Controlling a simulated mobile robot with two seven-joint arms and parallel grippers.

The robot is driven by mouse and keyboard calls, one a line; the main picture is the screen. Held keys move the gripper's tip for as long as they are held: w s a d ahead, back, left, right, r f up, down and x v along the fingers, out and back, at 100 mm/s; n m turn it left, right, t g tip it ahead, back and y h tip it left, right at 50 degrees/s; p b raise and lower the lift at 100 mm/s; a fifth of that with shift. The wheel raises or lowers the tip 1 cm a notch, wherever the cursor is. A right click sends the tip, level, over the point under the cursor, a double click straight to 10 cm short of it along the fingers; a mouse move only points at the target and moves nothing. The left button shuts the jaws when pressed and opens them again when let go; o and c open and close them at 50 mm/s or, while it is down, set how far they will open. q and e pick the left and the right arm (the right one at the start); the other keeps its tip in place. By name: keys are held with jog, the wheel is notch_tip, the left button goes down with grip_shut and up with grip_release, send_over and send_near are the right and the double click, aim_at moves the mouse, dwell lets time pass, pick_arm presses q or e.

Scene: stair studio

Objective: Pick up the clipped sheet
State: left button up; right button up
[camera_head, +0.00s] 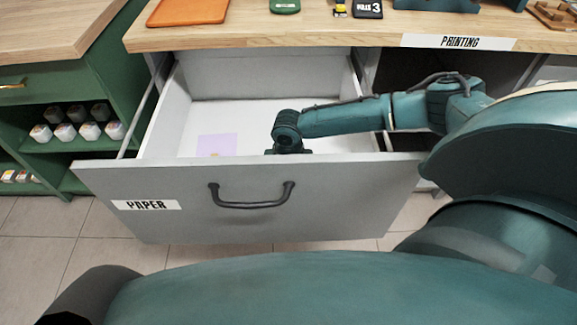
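A pale lilac sheet (217,144) lies flat on the white floor of the open drawer, left of its middle. A small yellowish spot shows at its near edge; it is too small to tell if this is the clip. My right arm reaches in from the right over the drawer. My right gripper (288,151) points down inside the drawer, to the right of the sheet and apart from it. Its fingertips are hidden behind the drawer front, so its opening cannot be told. My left gripper is not in view.
The grey drawer front (320,190) has a dark handle (251,204) and a PAPER label. The wooden counter (330,25) with a PRINTING label overhangs the drawer's back. A green shelf unit (110,75) with several small bottles stands at left. The drawer floor around the sheet is clear.

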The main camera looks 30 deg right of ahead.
jog(key=shift+c, duration=0.2)
grip_shut()
jog(key=shift+r, duration=0.1)
